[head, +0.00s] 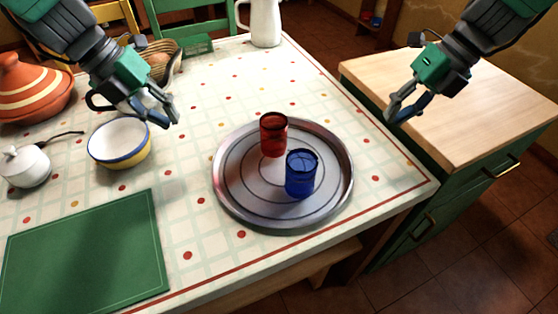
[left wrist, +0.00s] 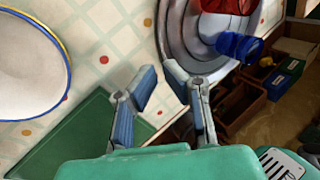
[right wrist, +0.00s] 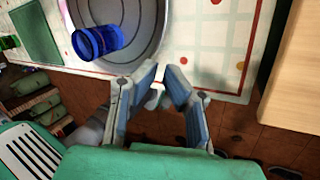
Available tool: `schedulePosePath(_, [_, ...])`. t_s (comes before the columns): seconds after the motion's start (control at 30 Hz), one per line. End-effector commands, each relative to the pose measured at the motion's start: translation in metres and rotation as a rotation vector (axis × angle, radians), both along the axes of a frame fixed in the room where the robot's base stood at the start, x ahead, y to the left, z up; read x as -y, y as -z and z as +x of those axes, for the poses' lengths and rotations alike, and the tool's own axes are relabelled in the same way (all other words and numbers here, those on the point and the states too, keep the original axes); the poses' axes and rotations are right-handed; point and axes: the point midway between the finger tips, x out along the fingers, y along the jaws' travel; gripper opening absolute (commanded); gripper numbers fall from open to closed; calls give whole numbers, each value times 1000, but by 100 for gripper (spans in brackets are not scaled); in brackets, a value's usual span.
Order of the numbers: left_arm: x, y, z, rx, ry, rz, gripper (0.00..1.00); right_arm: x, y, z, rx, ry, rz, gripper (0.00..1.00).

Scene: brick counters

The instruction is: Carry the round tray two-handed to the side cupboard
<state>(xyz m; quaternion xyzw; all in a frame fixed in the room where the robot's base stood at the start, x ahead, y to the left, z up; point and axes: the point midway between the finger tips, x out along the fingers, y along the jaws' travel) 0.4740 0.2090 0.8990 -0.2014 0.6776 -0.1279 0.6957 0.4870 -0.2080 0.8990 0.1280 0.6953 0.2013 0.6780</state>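The round metal tray (head: 232,180) lies flat on the tiled table near its right front corner. A red cup (head: 273,136) and a blue cup (head: 300,176) stand upright on it. My left gripper (head: 170,112) is open and empty above the table, left of the tray; its fingers show in the left wrist view (left wrist: 160,72). My right gripper (head: 398,112) is partly open and empty, right of the tray, beside the cupboard; its fingers show in the right wrist view (right wrist: 163,72). Neither touches the tray. The side cupboard (head: 455,105) has a wooden top and green drawers.
A yellow-and-blue rimmed bowl (head: 120,142), a lidded white pot (head: 25,167) and a terracotta tagine (head: 32,88) stand at the left. A green mat (head: 85,255) lies front left. A white jug (head: 265,22) stands at the back. The visible cupboard top is clear.

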Motion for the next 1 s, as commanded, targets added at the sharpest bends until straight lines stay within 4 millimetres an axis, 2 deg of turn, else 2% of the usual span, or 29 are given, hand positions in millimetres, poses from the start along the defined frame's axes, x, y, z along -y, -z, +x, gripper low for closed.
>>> schedulePosePath(0.17, [0, 5, 1, -2, 1, -2, 8, -3, 4, 0, -2, -1, -2, 8])
schedulePosePath(0.27, [5, 14, 1, -4, 1, -3, 8, -8, 13, 0, -3, 0, -3, 8])
schedulePosePath(0.7, [43, 89, 5, -3, 0, -3, 8, -46, 88, -5, -3, 0, -2, 8])
schedulePosePath(1.0, [58, 120, 7, 0, 0, -2, 8, -62, 119, -6, -1, 0, -2, 8])
